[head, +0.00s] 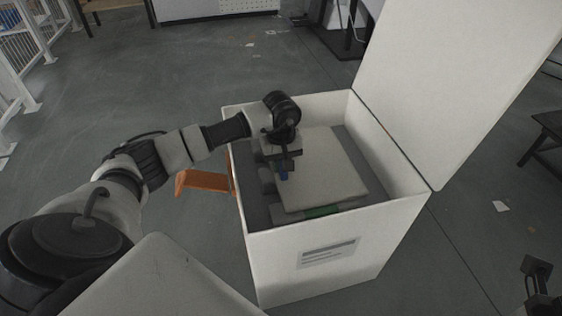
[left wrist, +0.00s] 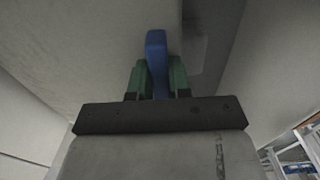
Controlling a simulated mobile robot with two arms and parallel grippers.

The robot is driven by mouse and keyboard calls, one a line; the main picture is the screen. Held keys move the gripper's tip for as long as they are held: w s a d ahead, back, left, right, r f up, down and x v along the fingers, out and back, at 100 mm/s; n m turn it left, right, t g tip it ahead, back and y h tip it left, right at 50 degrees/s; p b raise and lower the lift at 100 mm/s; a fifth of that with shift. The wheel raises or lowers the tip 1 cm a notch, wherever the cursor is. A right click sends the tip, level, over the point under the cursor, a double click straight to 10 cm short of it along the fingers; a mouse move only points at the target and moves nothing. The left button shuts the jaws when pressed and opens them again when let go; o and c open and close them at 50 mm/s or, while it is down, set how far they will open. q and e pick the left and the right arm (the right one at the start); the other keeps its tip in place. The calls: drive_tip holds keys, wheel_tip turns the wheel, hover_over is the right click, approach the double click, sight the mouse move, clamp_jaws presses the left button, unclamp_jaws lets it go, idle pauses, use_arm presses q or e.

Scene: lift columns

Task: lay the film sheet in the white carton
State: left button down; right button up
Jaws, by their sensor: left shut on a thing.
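The white carton (head: 330,262) stands open on the floor in the middle of the head view. A pale flat sheet, apparently the film sheet (head: 326,172), is inside its walls, over darker contents. I cannot tell whether it rests on them. My left gripper (head: 284,172) is over the sheet's left edge, inside the carton's outline. In the left wrist view its green fingertips (left wrist: 156,80) are shut on a blue tab (left wrist: 156,50), which seems to belong to the sheet. My right gripper (head: 538,280) shows partly at the lower right, too dark to judge.
The carton's tall lid (head: 455,75) stands raised on the right. An orange flap (head: 204,182) sticks out at the carton's left side. Green pieces (head: 322,211) show under the sheet's front edge. A dark bench (head: 545,145) stands at the right; the floor at left is clear.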

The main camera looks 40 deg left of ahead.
use_arm(q)
drive_tip(key=c, duration=1.1)
unclamp_jaws()
drive_tip(key=shift+o, duration=0.2)
